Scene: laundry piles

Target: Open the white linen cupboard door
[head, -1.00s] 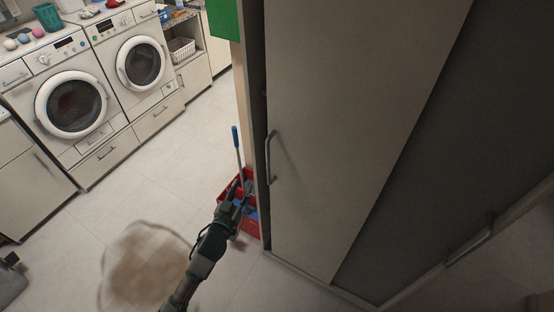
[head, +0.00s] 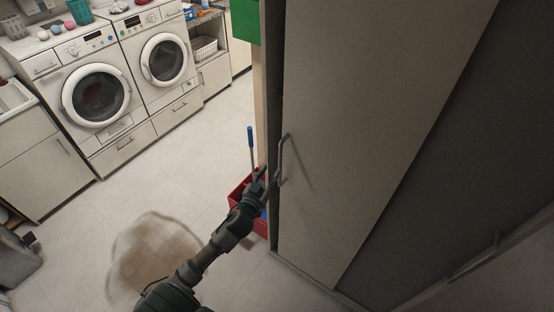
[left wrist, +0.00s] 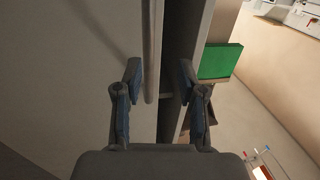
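The pale cupboard door (head: 350,130) fills the right half of the head view, with a dark gap along its left edge. Its grey bar handle (head: 282,158) stands upright near that edge. My left gripper (head: 268,181) is at the handle's lower part. In the left wrist view the gripper (left wrist: 158,80) is open, its two fingers apart. The handle (left wrist: 152,45) runs between them, nearer the left finger; I cannot tell whether it touches. My right gripper is not in view.
A red bucket (head: 262,226) with a blue-handled tool (head: 250,142) stands beside the cupboard's left edge. A green box (head: 245,20) sits above. Two washing machines (head: 97,97) stand at the back left. A brown stain (head: 150,260) marks the open floor.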

